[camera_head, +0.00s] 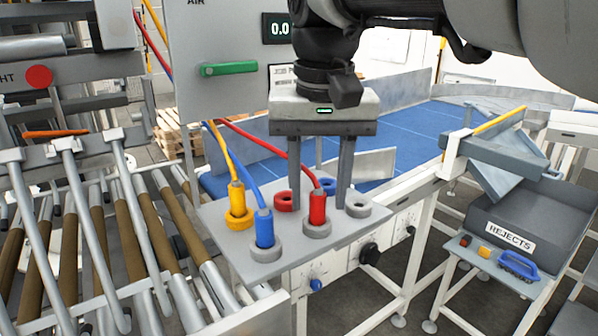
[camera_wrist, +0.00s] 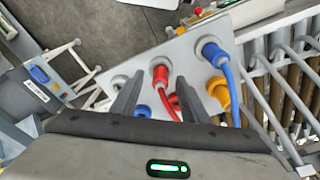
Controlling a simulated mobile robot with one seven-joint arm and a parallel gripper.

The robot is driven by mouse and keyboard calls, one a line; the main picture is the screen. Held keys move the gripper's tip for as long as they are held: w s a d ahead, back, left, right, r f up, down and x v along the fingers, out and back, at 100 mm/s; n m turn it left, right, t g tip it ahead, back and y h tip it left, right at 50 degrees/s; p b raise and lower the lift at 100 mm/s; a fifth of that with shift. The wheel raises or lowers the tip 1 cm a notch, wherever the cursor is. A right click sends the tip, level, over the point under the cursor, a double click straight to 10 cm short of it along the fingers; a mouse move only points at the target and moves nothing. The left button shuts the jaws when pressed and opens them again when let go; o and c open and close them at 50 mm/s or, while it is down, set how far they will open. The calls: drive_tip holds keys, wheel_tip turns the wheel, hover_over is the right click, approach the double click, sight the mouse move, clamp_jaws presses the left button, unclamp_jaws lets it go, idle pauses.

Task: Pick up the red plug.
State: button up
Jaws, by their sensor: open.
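The red plug (camera_head: 318,208) stands upright in a grey ring socket (camera_head: 317,230) on a light grey panel, with a red cable running from its top. In the wrist view the red plug (camera_wrist: 160,73) shows between the two fingertips. My gripper (camera_head: 319,206) is open, pointing down, with one finger on each side of the plug. It also shows in the wrist view (camera_wrist: 160,82). A gap shows on both sides of the plug; I cannot tell exactly how deep the fingers reach around it.
A blue plug (camera_head: 264,228) and a yellow plug (camera_head: 237,197) stand left of the red one, with cables. Empty red (camera_head: 284,201), blue (camera_head: 329,185) and grey (camera_head: 358,206) rings are close by. A roller conveyor (camera_head: 150,240) lies left; a rejects bin (camera_head: 510,237) stands right.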

sight(318, 194)
drive_tip(key=shift+w+f, duration=0.15)
drive_tip(key=shift+f, duration=0.65)
clamp_jaws()
drive_tip(key=shift+r, duration=0.1)
wheel_tip(318, 194, up, 10)
drive_tip(key=shift+f+p, duration=0.1)
drive_tip(key=shift+p, duration=0.55)
